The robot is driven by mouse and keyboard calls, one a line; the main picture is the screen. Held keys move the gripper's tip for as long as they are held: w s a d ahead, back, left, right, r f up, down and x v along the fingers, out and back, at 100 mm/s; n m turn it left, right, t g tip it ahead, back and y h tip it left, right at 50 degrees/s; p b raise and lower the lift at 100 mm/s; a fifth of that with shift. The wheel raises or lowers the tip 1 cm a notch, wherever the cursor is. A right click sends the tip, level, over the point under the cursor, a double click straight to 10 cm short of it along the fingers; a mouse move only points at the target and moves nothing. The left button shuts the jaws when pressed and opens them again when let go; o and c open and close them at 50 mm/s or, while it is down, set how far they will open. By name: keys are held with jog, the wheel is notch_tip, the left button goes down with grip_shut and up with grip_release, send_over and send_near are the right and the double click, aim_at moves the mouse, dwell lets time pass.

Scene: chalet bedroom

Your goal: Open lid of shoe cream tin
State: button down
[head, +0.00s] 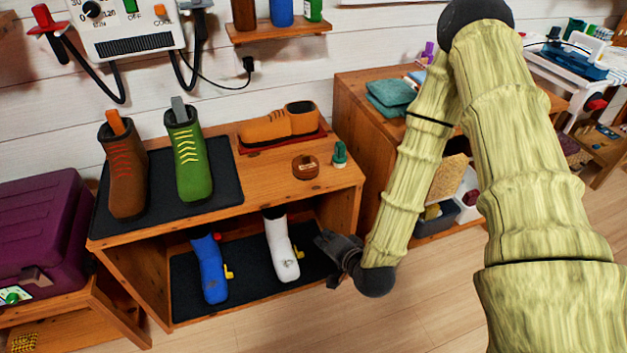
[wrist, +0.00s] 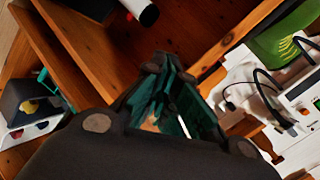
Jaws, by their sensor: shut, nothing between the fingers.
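The shoe cream tin (head: 305,167), small, round and brown, stands on the wooden shelf top near its front right corner in the head view. Its lid appears to be on. My gripper (head: 328,243) is below and to the right of the tin, in front of the shelf's open lower compartment, apart from the tin. In the wrist view my gripper's fingers (wrist: 163,68) are shut with nothing held. I cannot make out the tin in the wrist view.
A small green-capped bottle (head: 340,155) stands just right of the tin. Orange shoes (head: 278,124) lie behind it. A brown boot (head: 124,172) and green boot (head: 188,158) stand on a dark mat to the left. A white boot (head: 281,246) and blue boot (head: 209,268) are below.

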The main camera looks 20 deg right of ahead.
aim_at(310, 158)
jog(key=w+d+r+m+t+h+b, duration=0.2)
jog(key=w+d+r+m+t+b, duration=0.2)
jog(key=w+r+m+t+b, duration=0.4)
jog(key=w, duration=0.4)
jog(key=w+n+g+p, duration=0.1)
jog(key=w, duration=0.3)
jog(key=w+g, duration=0.1)
jog(key=w, duration=0.4)
jog(key=shift+a+r+p, duration=0.2)
jog(key=shift+a+p, duration=0.15)
jog(key=shift+p, duration=0.05)
jog(key=shift+r, duration=0.1)
jog(key=shift+r+g+p, duration=0.2)
jog(key=shift+g+p, duration=0.1)
jog(key=shift+p, duration=0.3)
